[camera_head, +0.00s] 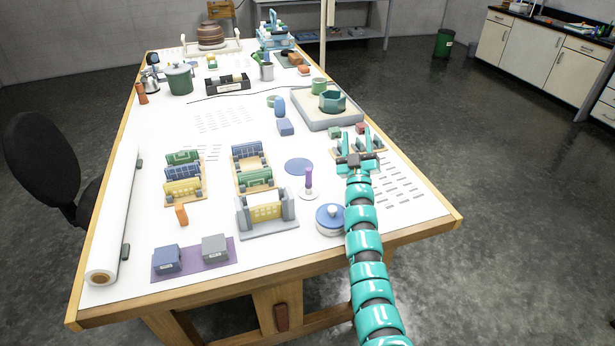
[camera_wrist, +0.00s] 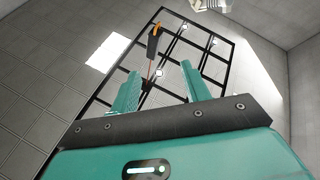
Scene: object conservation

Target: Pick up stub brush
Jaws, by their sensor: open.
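I cannot say for certain which thing is the stub brush. A small upright purple piece on a white round base (camera_head: 308,182) stands on the table, left of my arm, and may be it. My gripper (camera_head: 356,136) is raised over the right part of the table, above and to the right of that piece. Its two teal fingers are spread and point upward, with nothing held between them. In the wrist view the open fingers (camera_wrist: 165,88) point toward the ceiling, and no table object shows.
A blue-lidded round pot (camera_head: 331,219) stands near the front edge, beside my arm. Grey-and-yellow blocks (camera_head: 266,212) and a purple mat (camera_head: 228,254) with two boxes lie left. A grey tray (camera_head: 333,121) is behind my gripper. The table centre has bare white patches.

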